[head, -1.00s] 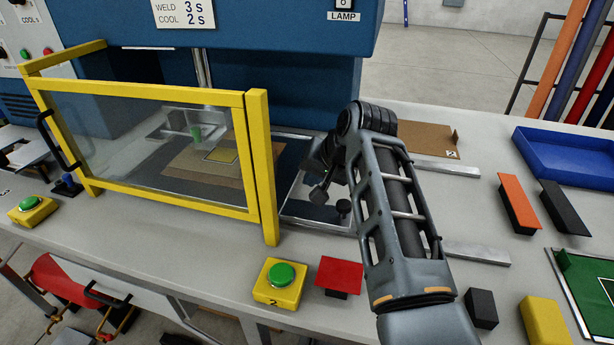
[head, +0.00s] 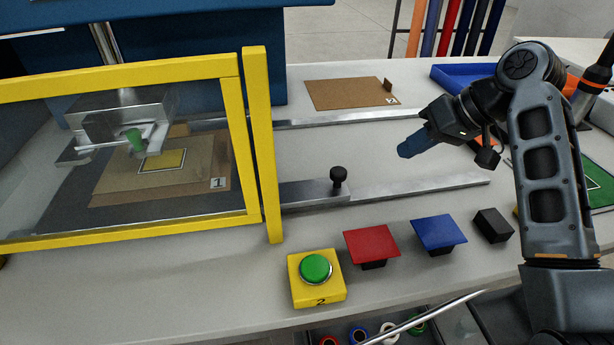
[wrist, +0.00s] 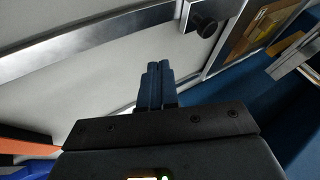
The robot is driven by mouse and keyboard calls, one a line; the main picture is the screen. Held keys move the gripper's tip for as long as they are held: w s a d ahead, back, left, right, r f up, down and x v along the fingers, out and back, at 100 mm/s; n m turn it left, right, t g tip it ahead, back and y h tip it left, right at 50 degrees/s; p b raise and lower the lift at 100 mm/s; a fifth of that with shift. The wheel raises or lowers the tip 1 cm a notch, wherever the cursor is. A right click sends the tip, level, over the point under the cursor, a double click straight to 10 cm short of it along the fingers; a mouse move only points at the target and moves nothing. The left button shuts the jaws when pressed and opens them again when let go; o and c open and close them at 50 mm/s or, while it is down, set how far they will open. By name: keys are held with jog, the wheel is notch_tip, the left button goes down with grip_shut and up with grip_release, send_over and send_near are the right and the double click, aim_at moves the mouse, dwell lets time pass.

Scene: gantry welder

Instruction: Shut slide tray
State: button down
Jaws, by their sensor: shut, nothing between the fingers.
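The slide tray (head: 215,210) is a dark plate under the welder, behind the yellow-framed clear guard (head: 258,150). It bears a tan board marked 1 (head: 115,180) with a yellow square. A black knob (head: 338,176) stands on the near metal rail, right of the guard post. The knob also shows in the wrist view (wrist: 203,24), with the tan board (wrist: 258,28) beyond it. My gripper (head: 404,150) is shut and empty above the bench, right of the knob and apart from it. Its blue fingers show in the wrist view (wrist: 155,68). The guard post partly hides the tray's right edge.
A far rail (head: 350,117) runs behind. A tan board marked 2 (head: 350,93) and a blue bin (head: 460,78) lie at the back. A green button (head: 316,268), red plate (head: 372,243), blue plate (head: 438,233) and black block (head: 492,225) line the front. The bench between the rails is clear.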

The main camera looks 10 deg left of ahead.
aim_at(342, 171)
jog(key=p+x, duration=0.1)
jog(key=x, duration=0.9)
jog(key=shift+s+f, duration=0.15)
jog(key=shift+s, duration=0.05)
jog(key=shift+s+a+r+p, duration=0.2)
jog(key=shift+a+p, duration=0.1)
jog(key=shift+a, duration=0.2)
jog(key=shift+s+a+r+p, duration=0.1)
jog(key=shift+s+a+p, duration=0.15)
jog(key=shift+a, duration=0.3)
jog(key=shift+s+a+f, duration=0.15)
jog(key=shift+a, duration=0.5)
jog(key=shift+a, duration=0.1)
jog(key=shift+a, duration=0.35)
jog(key=a, duration=0.2)
jog(key=s+a, duration=0.1)
jog(key=a, duration=0.1)
jog(key=shift+s+p, duration=0.25)
jog(key=shift+p, duration=0.1)
